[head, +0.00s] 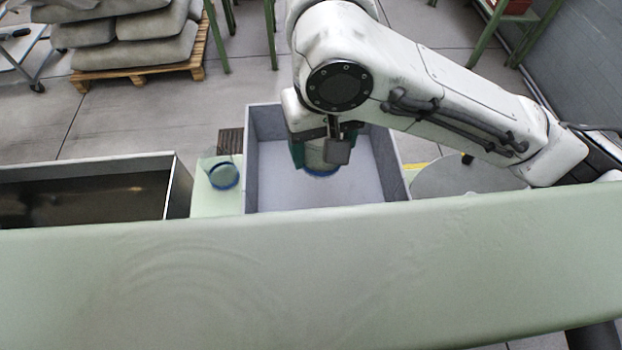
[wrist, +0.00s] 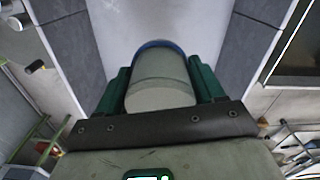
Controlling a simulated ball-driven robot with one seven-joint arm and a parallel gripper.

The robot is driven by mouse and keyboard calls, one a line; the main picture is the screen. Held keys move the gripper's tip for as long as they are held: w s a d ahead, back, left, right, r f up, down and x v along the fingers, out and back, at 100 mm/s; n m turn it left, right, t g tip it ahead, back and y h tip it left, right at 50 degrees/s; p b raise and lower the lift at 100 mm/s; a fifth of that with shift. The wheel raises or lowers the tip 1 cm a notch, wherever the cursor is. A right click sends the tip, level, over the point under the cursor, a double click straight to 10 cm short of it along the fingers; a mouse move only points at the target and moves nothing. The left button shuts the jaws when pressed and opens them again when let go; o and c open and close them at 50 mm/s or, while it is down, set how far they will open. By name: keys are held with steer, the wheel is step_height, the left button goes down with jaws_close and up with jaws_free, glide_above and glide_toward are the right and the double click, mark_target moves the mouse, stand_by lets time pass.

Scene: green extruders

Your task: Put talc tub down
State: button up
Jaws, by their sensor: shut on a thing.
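The talc tub is a pale grey-green cylinder with a blue rim at its far end; it shows in the wrist view (wrist: 160,82) and partly in the head view (head: 318,160). My gripper (head: 322,165) is shut on it, with one green finger on each side in the wrist view (wrist: 161,80). The tub is over or inside a grey open box (head: 251,165), within its walls as seen from above. I cannot tell whether its blue end touches the box floor. My wrist and arm hide part of the tub in the head view.
A similar blue-rimmed tub (head: 222,175) stands on a pale green surface left of the box. A dark-bottomed metal bin (head: 180,187) is farther left. A round grey top (head: 465,180) is at the right. The box floor around the held tub looks clear.

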steer(key=shift+f, duration=3.95)
steer(key=shift+f+b, duration=0.15)
steer(key=shift+b, duration=0.15)
steer(key=o, duration=1.2)
step_height(320, 180, up, 12)
steer(key=shift+r+p, duration=0.15)
steer(key=shift+p, duration=0.3)
